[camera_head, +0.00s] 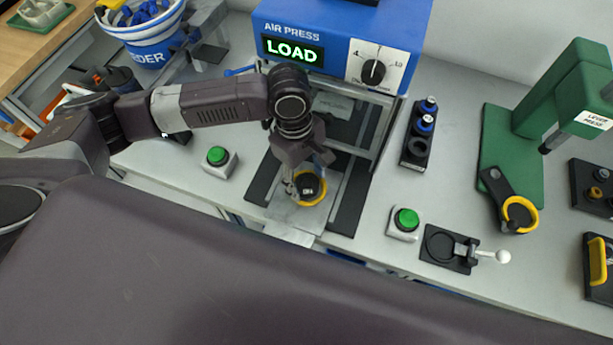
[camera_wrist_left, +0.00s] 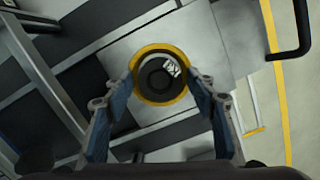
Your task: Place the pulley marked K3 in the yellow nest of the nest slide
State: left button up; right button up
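The dark pulley (camera_head: 309,188) with a small white marking sits inside the yellow nest (camera_head: 322,198) of the nest slide (camera_head: 292,218), under the air press. In the left wrist view the pulley (camera_wrist_left: 158,78) lies within the yellow ring (camera_wrist_left: 160,100); its white mark looks like K3. My left gripper (camera_head: 304,180) is low over the nest. In the left wrist view its two fingers (camera_wrist_left: 162,88) stand apart on either side of the ring, with a gap to the pulley. My right gripper is not in view.
The blue air press (camera_head: 335,40) reads LOAD. Green buttons (camera_head: 217,156) and (camera_head: 406,219) flank the slide. To the right are a black holder with blue-topped parts (camera_head: 420,135), a toggle clamp (camera_head: 450,248) and a green lever press (camera_head: 510,150). A feeder bucket (camera_head: 148,40) stands back left.

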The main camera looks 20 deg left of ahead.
aim_at(301, 178)
pick_arm(q)
jog(key=shift+r, duration=0.15)
notch_tip(301, 178, up, 12)
jog(key=a+b, duration=0.1)
jog(key=shift+w+a, duration=0.35)
dwell(0.5)
